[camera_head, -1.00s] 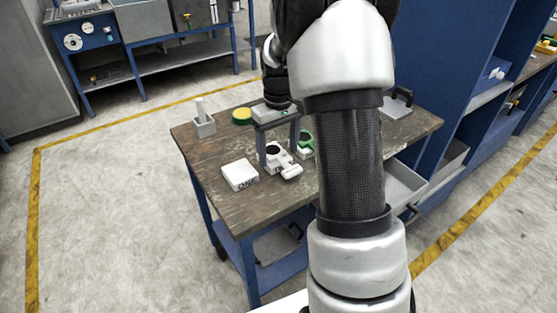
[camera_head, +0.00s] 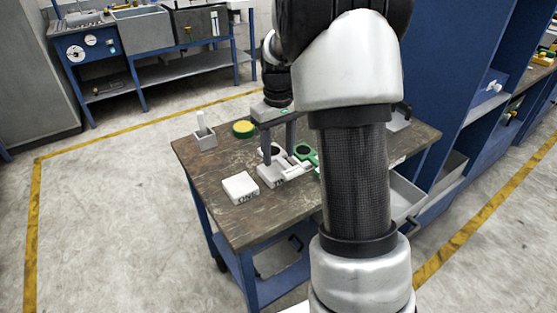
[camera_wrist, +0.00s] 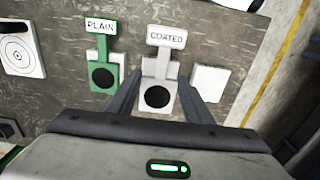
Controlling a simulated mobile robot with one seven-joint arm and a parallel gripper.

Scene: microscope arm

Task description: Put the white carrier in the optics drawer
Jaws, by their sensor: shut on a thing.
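The white carrier (camera_wrist: 158,92) is labelled COATED and has a round dark lens. It lies between the two fingers of my gripper (camera_wrist: 158,95), which is shut on it. In the head view my gripper (camera_head: 278,152) holds the white carrier (camera_head: 297,166) just above a white block (camera_head: 272,183) on the bench. A pale drawer (camera_head: 405,198) stands open at the bench's right side, partly hidden by my arm; I cannot read a name on it. The green carrier (camera_wrist: 104,72), labelled PLAIN, sits beside the white one, and shows in the head view (camera_head: 304,151).
A white block marked ONE (camera_head: 240,188) is at the bench's front left. A yellow-green round thing (camera_head: 243,129) and a grey cup (camera_head: 206,140) stand behind it. A white target plate (camera_wrist: 20,50) lies beyond the green carrier. A blue cabinet (camera_head: 450,70) rises at right.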

